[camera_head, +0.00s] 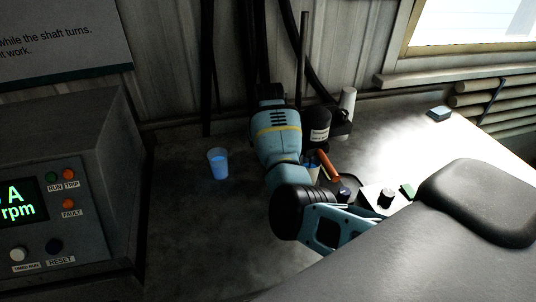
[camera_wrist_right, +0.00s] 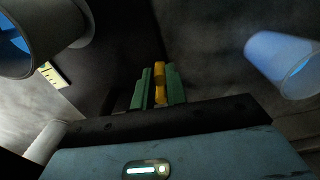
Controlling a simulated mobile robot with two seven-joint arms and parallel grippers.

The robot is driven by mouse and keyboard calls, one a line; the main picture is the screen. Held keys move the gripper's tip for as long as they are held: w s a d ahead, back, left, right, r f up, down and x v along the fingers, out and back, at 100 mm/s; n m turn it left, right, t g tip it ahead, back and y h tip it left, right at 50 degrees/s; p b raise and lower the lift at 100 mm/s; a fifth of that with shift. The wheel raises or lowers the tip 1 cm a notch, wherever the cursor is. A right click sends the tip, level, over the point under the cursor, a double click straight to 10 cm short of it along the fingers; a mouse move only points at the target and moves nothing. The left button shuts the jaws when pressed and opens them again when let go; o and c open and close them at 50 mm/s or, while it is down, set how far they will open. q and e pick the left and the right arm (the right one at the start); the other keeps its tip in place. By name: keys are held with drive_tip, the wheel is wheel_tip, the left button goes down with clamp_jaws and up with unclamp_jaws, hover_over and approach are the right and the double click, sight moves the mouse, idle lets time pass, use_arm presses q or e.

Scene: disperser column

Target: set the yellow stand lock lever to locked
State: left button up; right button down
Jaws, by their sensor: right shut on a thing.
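The yellow lever (camera_wrist_right: 160,82) shows in the right wrist view as a narrow upright piece between two green fingers. My right gripper (camera_wrist_right: 160,88) is shut on it, with a finger on each side. The lever's pivot and any lock markings are hidden, so I cannot tell whether it is locked. In the head view, teal and black arm parts come in from the lower right, and neither the lever nor the right fingertips can be made out. My left gripper is not in view.
A cup with blue contents (camera_head: 218,163) stands on the bench and shows near the gripper (camera_wrist_right: 283,65). Another blue-filled vessel (camera_wrist_right: 40,35) is at upper left. A control box (camera_head: 70,190) stands left. A black labelled container (camera_head: 317,127) and orange handle (camera_head: 328,166) crowd the middle.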

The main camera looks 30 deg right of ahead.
drive_tip(key=c, duration=1.4)
unclamp_jaws()
drive_tip(key=shift+r, duration=3.95)
drive_tip(key=shift+c, duration=0.2)
